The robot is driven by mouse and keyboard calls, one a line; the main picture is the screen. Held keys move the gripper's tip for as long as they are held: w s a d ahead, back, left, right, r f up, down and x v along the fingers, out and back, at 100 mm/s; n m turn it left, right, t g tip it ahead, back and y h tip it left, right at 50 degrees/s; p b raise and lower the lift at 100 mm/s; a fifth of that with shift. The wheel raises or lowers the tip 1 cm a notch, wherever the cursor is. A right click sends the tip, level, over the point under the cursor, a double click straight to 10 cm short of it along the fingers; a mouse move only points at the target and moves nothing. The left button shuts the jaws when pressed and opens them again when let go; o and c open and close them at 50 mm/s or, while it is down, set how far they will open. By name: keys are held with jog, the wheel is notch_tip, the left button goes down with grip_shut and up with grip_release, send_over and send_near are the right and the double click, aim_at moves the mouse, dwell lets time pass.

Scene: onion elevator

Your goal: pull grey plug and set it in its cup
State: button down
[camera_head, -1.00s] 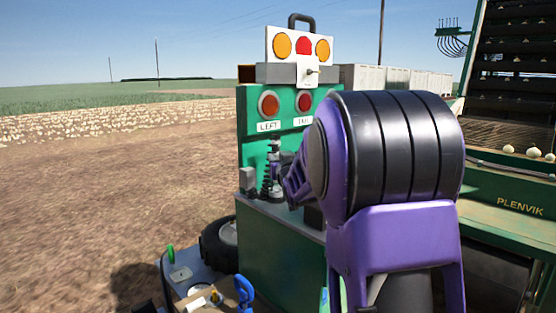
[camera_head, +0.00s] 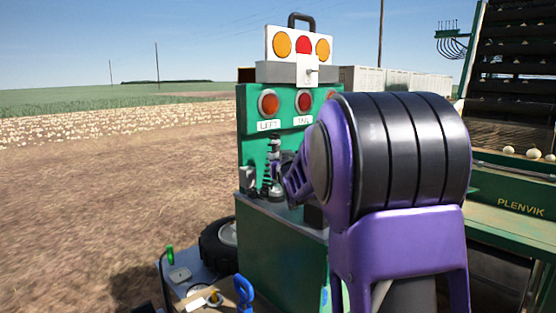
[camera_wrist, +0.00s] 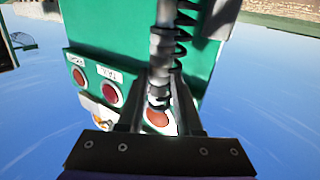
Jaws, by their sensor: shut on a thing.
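My gripper (camera_wrist: 159,108) is shut on a grey, upright plug body (camera_wrist: 161,45), seen between its fingers in the wrist view. A black coiled cable (camera_wrist: 183,50) runs close beside it. In the head view my gripper (camera_head: 284,178) is partly hidden by my purple and black arm, beside a dark coiled part (camera_head: 267,180) in front of the green panel (camera_head: 254,151). Whether the plug is still seated in its socket cannot be told. A small grey holder (camera_head: 246,178) stands left of the coil; I cannot tell whether it is the cup.
The panel carries round red lamps (camera_head: 268,102) and a white light board (camera_head: 284,45) above. A blue platform with a green-topped piece (camera_head: 169,255) and a blue handle (camera_head: 244,293) lies below left. The green elevator (camera_head: 513,197) with onions stands at right. Open soil lies left.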

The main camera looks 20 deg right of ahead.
jog(key=shift+f+b, duration=1.7)
jog(key=shift+b, duration=0.25)
jog(key=shift+f+b, duration=0.35)
jog(key=shift+b, duration=0.3)
dwell(0.7)
jog(key=shift+r, duration=0.25)
jog(key=shift+f, duration=0.25)
dwell(0.5)
jog(key=shift+r+b, duration=0.2)
jog(key=shift+b, duration=0.1)
jog(key=shift+f, duration=0.2)
dwell(0.5)
jog(key=shift+r, duration=0.25)
dwell(0.4)
